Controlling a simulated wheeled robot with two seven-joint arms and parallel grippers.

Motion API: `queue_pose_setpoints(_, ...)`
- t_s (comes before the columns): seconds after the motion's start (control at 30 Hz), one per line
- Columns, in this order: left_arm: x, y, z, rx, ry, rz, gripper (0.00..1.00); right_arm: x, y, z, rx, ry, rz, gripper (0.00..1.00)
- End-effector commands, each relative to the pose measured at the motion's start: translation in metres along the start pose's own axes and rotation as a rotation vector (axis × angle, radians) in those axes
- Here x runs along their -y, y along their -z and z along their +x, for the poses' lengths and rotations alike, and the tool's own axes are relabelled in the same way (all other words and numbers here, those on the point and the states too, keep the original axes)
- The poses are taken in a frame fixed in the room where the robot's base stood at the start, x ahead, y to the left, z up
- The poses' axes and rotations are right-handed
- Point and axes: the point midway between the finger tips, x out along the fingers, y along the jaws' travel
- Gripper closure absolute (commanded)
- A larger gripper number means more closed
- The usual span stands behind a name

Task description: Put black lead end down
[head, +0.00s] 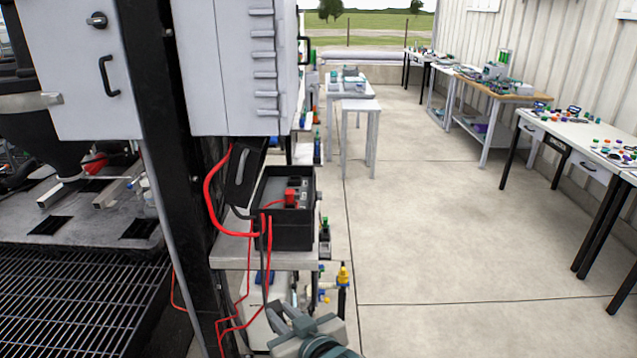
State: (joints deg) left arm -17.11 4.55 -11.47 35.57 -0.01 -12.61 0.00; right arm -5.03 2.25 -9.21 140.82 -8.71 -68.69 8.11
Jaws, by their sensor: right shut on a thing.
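My right gripper (283,318) is at the bottom centre, in front of and below the small grey table. It is shut on the black lead (264,270), which hangs down from the black battery box to the jaws. The lead's end is too small and covered to make out. The black battery box (290,232) sits on the small grey table (232,252) and has a red terminal cover (291,198) inside. Red leads (216,200) run out of the box, one looping up to the left. My left gripper is not in view.
A black post (160,150) and grey cabinets (225,70) stand close on the left. A metal grating (70,305) lies at lower left. Clear concrete floor (430,230) spreads to the right, with worktables (590,140) along the wall. Bottles stand behind the small table.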

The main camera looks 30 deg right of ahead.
Motion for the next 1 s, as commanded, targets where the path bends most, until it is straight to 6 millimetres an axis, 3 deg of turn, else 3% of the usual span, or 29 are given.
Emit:
queue_pose_setpoints(0.33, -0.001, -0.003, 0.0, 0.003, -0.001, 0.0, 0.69, 0.0, 0.0, 0.0, -0.001, 0.0, 0.0, 1.0)
queue_pose_setpoints(0.4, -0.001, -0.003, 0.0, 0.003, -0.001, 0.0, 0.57, 0.0, 0.001, 0.0, -0.001, 0.0, 0.0, 1.0)
queue_pose_setpoints(0.57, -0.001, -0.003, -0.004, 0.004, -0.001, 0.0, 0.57, -0.004, 0.005, 0.007, 0.0, -0.015, 0.005, 1.0)
queue_pose_setpoints(0.77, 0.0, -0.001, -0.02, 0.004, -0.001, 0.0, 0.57, -0.023, 0.026, 0.04, 0.002, -0.086, 0.032, 1.0)
queue_pose_setpoints(1.0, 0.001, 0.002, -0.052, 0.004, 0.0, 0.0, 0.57, -0.066, 0.072, 0.109, 0.002, -0.238, 0.092, 1.0)
